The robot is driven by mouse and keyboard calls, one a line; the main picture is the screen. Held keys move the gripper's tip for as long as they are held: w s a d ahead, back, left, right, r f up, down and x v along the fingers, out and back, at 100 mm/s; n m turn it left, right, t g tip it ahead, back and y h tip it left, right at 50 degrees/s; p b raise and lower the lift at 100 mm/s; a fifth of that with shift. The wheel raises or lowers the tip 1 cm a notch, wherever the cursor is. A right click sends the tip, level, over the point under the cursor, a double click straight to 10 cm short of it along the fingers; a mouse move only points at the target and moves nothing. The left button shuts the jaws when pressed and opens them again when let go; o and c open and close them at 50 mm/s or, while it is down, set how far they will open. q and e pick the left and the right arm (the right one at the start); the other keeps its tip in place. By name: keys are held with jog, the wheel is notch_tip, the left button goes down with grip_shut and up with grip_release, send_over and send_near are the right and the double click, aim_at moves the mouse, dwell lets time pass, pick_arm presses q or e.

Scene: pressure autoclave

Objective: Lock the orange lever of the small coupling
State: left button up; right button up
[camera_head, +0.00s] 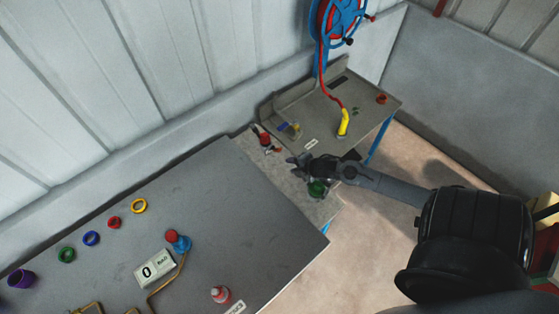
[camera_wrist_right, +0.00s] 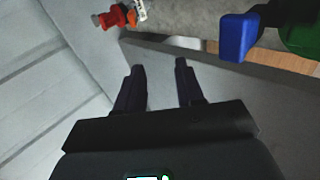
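My right gripper (camera_head: 297,160) is over the middle grey bench, next to a green round part (camera_head: 316,188). In the right wrist view its two fingers (camera_wrist_right: 160,66) are apart with nothing between them. An orange-red part with a silvery fitting (camera_wrist_right: 120,16), perhaps the small coupling with its lever, lies beyond the fingertips at the top left, apart from them. In the head view a red and black item (camera_head: 264,139) stands left of the gripper, with a smaller reddish piece beside it. I cannot tell the lever's position. My left gripper is not in view.
A blue handle (camera_wrist_right: 238,37) and the green part (camera_wrist_right: 302,32) are at the right wrist view's top right.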

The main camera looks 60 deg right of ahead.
jog(key=b, duration=0.2)
send_near(280, 151)
pick_arm(q)
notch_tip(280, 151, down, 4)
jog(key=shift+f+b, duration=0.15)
jog(key=shift+b, duration=0.3)
pick_arm(e)
jog(key=shift+h, duration=0.4)
jog(key=x, duration=1)
jog(key=shift+w+a, duration=0.2)
jog(key=shift+a, duration=0.1)
jog(key=shift+f, duration=0.1)
jog(key=shift+c, duration=0.6)
grip_shut()
